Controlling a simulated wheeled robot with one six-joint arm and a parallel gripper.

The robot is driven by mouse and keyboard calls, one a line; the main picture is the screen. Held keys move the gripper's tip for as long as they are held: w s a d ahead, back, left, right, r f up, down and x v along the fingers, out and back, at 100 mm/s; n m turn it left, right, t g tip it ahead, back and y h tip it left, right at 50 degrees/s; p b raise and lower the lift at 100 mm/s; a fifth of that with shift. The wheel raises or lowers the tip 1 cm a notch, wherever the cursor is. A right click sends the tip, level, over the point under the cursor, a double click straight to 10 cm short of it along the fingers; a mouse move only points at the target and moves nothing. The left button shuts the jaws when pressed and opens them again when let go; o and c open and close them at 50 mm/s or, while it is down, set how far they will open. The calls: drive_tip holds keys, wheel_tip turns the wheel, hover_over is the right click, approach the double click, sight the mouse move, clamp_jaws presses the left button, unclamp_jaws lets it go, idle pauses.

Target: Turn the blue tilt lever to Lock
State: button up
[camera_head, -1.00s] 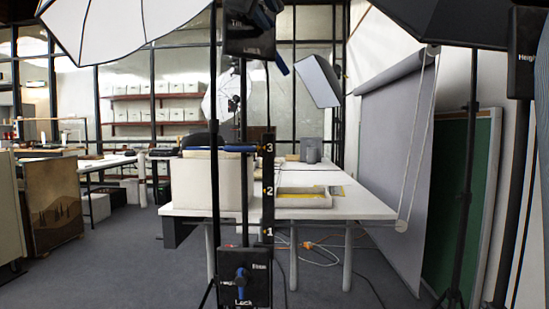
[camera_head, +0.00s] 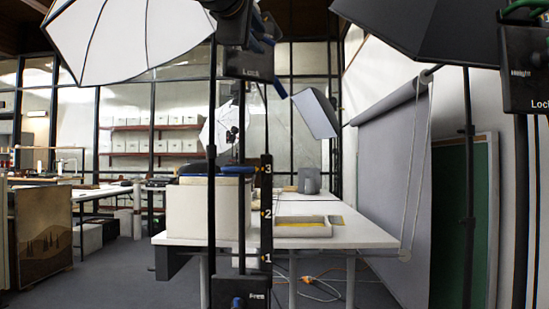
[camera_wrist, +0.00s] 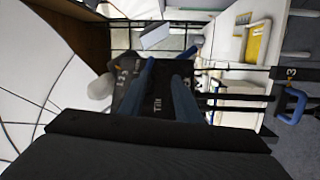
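The black tilt panel (camera_head: 252,64) hangs on the stand at the top centre of the head view, with the word Lock near its lower edge. It also shows in the wrist view (camera_wrist: 157,106), turned sideways with the word Tilt. A blue lever (camera_head: 281,90) sticks out at the panel's lower right; it also shows just past the fingertips in the wrist view (camera_wrist: 193,50). My gripper (camera_wrist: 166,64) has its two bluish fingers apart over the panel, with a gap between them. I see nothing clearly held, and contact with the lever cannot be told.
A pale umbrella (camera_head: 125,40) is at upper left and a dark one (camera_head: 425,25) at upper right. A Height panel (camera_head: 528,88) stands at the right edge. A table (camera_head: 350,235) with a pale box (camera_head: 190,215) is behind the stand.

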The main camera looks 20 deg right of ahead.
drive_tip(key=d+f+g+y+p, duration=0.1)
drive_tip(key=f+g, duration=0.2)
drive_tip(key=f, duration=0.8)
drive_tip(key=s+d+f+m+g+y+p, duration=0.1)
drive_tip(key=f+g+y+p, duration=0.1)
drive_tip(key=f, duration=1)
drive_tip(key=s+d+f+m+g+y+p, duration=0.1)
drive_tip(key=f+g, duration=0.3)
drive_tip(key=f, duration=0.8)
drive_tip(key=shift+d+f+p, duration=0.2)
drive_tip(key=shift+d+p, duration=0.25)
drive_tip(key=shift+p, duration=0.3)
drive_tip(key=shift+s, duration=0.1)
